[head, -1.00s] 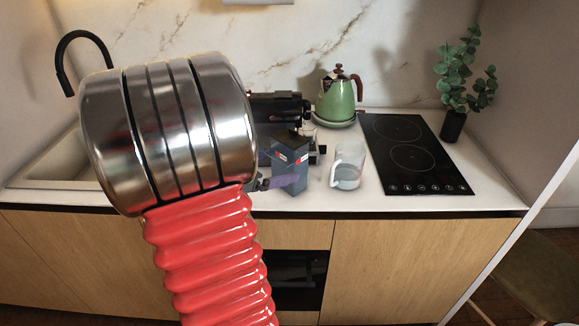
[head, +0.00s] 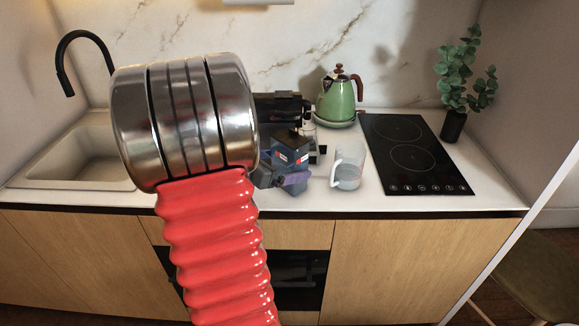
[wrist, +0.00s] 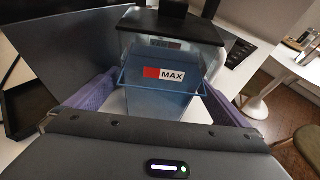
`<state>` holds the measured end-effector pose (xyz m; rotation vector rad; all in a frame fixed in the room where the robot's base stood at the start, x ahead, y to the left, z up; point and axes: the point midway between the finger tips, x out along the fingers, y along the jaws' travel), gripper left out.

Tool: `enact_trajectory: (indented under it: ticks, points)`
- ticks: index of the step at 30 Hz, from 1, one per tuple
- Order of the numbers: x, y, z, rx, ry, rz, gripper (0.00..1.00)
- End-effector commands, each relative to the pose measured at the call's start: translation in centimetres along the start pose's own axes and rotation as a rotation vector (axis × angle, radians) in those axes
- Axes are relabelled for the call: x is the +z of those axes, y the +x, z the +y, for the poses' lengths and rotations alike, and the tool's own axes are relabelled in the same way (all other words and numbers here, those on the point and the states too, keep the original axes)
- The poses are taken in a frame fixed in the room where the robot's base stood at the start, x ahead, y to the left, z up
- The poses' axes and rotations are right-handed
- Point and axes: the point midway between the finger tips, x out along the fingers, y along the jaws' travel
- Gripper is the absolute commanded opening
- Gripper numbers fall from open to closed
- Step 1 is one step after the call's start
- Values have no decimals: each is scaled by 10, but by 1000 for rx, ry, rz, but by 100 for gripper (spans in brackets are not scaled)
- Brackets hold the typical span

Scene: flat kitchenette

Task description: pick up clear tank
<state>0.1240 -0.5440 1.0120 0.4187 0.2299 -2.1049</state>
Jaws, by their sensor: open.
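The clear tank (wrist: 160,98) is a bluish see-through box with a dark lid and a red and white MAX label. It stands upright between the purple fingers of my gripper (wrist: 160,88) in the wrist view. The fingers are open, one on each side of it; I cannot tell if either touches it. In the head view the tank (head: 289,157) stands on the counter, its lower part hidden behind my gripper (head: 294,180).
A clear jug (head: 348,172) stands close to the right of the tank. A dark coffee machine (head: 280,107) and a green kettle (head: 336,98) are behind. A black cooktop (head: 416,158) lies to the right, a sink (head: 75,160) to the left.

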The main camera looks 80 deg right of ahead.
Motion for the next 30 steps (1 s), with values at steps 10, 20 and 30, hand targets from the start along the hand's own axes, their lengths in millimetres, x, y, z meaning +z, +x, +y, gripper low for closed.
enact_trajectory:
  ticks: [10, 20, 30]
  points:
    - [0, 0, 0, -1, 0, 0, 94]
    - [0, 0, 0, -1, 0, 0, 70]
    - [0, 0, 0, -1, 0, 0, 47]
